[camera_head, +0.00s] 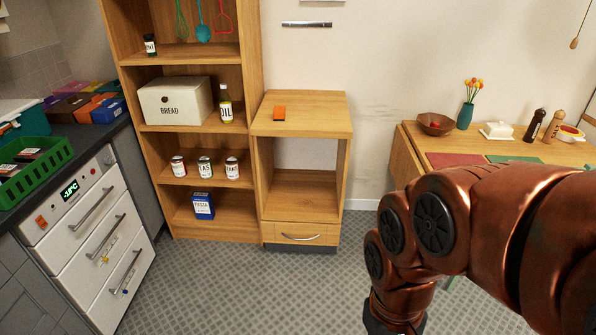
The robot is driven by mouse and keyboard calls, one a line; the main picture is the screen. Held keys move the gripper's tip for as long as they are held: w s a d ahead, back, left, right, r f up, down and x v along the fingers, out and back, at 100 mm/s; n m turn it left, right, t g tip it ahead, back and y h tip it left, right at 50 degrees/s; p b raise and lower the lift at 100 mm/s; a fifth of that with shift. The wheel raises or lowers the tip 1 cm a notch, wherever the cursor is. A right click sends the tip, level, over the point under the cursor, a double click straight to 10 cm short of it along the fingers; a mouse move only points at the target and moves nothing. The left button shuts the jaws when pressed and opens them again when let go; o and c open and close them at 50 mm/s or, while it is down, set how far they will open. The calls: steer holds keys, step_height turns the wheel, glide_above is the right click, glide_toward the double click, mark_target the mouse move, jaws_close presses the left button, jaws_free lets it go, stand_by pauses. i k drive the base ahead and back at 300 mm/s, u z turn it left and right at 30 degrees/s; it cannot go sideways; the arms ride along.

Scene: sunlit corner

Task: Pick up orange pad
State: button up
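A small flat orange pad (279,113) lies on the top of a low wooden cabinet (325,115), left of its middle.
A wooden shelf (252,60) with a bread box (176,102), jars and an oil bottle (225,104) stands left of the cabinet. A table with a bowl (435,124) and vase is at right. The counter at left holds a green crate (52,160). The patterned floor (240,290) is clear.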

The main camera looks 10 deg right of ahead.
mark_target(279, 111)
steer(key=u, duration=0.15)
steer(key=i, duration=0.25)
steer(key=u, duration=0.7)
steer(key=i, duration=2.05)
steer(key=z, duration=0.65)
steer(key=i, duration=0.75)
steer(key=z, duration=0.05)
